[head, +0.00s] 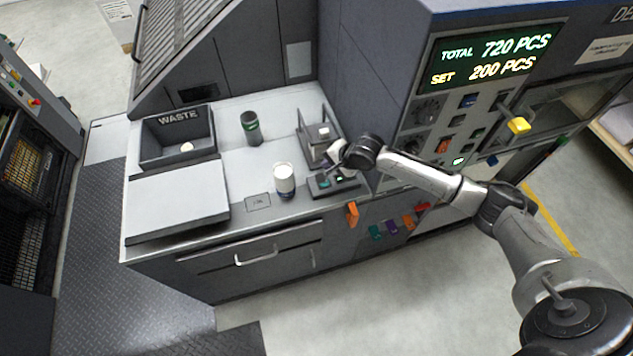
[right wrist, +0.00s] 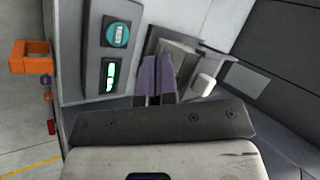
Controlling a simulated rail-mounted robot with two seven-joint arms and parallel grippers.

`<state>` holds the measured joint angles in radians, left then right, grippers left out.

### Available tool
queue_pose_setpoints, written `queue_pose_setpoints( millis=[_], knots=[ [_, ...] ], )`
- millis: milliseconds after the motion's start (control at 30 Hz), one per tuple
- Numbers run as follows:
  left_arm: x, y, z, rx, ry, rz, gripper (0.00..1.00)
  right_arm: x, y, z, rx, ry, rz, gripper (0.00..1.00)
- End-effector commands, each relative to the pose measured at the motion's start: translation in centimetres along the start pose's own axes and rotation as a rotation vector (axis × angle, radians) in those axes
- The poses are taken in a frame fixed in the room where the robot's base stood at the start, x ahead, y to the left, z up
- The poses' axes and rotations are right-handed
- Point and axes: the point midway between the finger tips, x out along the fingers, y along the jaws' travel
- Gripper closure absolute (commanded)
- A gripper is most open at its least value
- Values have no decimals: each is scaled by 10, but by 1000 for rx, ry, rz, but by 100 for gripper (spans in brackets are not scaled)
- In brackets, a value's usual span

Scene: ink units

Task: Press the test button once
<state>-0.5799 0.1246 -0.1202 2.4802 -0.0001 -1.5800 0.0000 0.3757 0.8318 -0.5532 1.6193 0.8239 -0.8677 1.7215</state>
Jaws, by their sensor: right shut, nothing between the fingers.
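The test button is a round teal button (right wrist: 117,34) on a dark control box (right wrist: 103,62), beside a small lit green display (right wrist: 111,75). In the head view the control box (head: 322,191) sits at the counter's front edge, and the teal button (head: 325,184) shows small on it. My right gripper (head: 331,166) is above the box, close to the button. In the right wrist view its fingers (right wrist: 158,66) are together and empty, pointing to the right of the button. I cannot tell their exact height over the box. My left gripper is not in view.
A metal fixture (head: 306,134) with a white block stands just behind the control box. A white-topped jar (head: 284,181) and a dark green-banded bottle (head: 250,128) stand to the left. A waste bin (head: 151,151) is farther left. The tall machine's panel (head: 437,119) rises at right.

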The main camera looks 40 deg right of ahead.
Motion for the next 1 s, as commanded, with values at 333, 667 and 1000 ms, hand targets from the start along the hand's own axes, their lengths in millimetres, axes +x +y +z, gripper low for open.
queue_pose_setpoints(
  millis=[333,667,1000],
  knots=[
    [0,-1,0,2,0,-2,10,-1,-17,7,530,-67,-93,100],
    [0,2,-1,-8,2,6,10,-1,-18,7,701,-77,-92,100],
    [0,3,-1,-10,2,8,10,-1,-18,7,706,-77,-92,100]
  ],
)
